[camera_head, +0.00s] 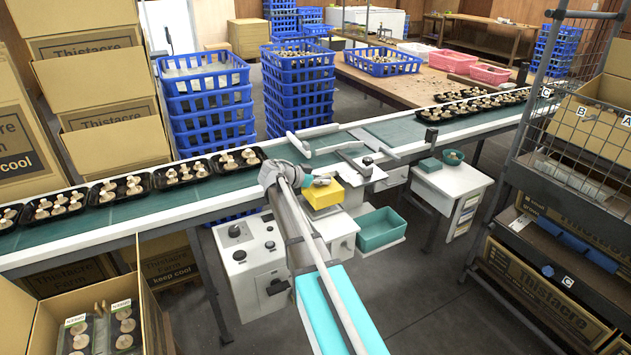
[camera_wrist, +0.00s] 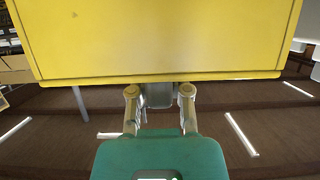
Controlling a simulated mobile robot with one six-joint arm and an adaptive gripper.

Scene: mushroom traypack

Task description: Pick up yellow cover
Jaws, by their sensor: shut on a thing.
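The yellow cover (camera_head: 323,195) is a small box-like piece at the right end of the white machine, just in front of the conveyor. In the wrist view the yellow cover (camera_wrist: 160,40) fills the top of the picture, with its lower edge close to the fingertips. My gripper (camera_head: 318,181) is at the cover's upper left side. In the wrist view my gripper (camera_wrist: 159,92) has its two fingers on either side of a grey piece at the cover's edge, shut on it. Whether the cover rests on the machine or is lifted cannot be told.
The conveyor (camera_head: 150,208) behind carries black mushroom trays (camera_head: 120,190). A wire-mesh rack (camera_head: 590,130) stands at the right.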

